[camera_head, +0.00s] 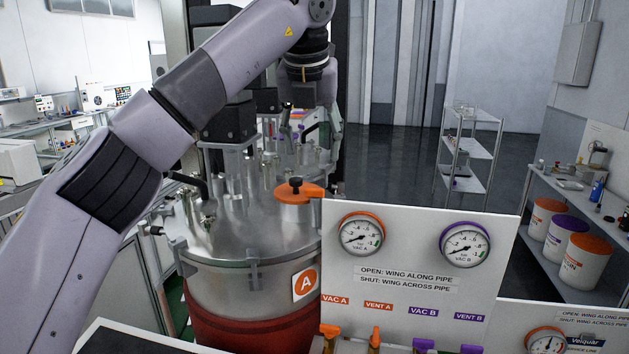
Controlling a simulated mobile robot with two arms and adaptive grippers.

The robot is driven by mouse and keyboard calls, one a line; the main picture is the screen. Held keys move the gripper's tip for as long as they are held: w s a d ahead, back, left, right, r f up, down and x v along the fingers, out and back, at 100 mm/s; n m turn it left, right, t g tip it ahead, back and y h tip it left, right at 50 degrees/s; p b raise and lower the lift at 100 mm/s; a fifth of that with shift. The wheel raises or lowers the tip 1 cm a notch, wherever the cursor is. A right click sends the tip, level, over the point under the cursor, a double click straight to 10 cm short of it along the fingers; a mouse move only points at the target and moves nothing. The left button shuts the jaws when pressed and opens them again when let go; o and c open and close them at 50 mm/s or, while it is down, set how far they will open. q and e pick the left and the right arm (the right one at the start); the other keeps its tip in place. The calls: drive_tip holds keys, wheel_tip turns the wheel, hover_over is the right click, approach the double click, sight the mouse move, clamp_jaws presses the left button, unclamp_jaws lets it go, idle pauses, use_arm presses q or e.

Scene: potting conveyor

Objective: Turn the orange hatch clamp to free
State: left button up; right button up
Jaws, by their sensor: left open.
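The orange hatch clamp (312,192), a flat orange piece with a dark knob on top, sits on a short metal hatch on the lid of vessel A (225,235). My left gripper (311,138) hangs from the arm that comes in from the left. It points down with its fingers apart, above and behind the clamp in the picture, and appears not to touch it. My right gripper is not in view.
The white gauge panel (420,205) with VAC A and VAC B dials stands at front right. Orange and purple valve wings (375,336) lie below it. Metal fittings (205,212) stick up from the lid. A second vessel stands behind.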

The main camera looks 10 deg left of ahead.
sight(315, 189)
use_arm(q)
drive_tip(key=p+x, duration=0.3)
drive_tip(key=x, duration=0.6)
drive_tip(key=shift+w+a+f, duration=0.15)
drive_tip(key=shift+w+f, duration=0.35)
drive_tip(key=shift+f, duration=0.3)
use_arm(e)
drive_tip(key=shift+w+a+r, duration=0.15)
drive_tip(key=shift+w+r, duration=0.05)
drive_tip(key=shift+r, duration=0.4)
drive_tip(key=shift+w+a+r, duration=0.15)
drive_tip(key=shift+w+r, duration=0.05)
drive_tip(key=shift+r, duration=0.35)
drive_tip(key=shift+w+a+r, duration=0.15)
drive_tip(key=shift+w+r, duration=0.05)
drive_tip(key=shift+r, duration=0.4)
use_arm(q)
drive_tip(key=shift+s+r, duration=0.1)
drive_tip(key=c, duration=1.2)
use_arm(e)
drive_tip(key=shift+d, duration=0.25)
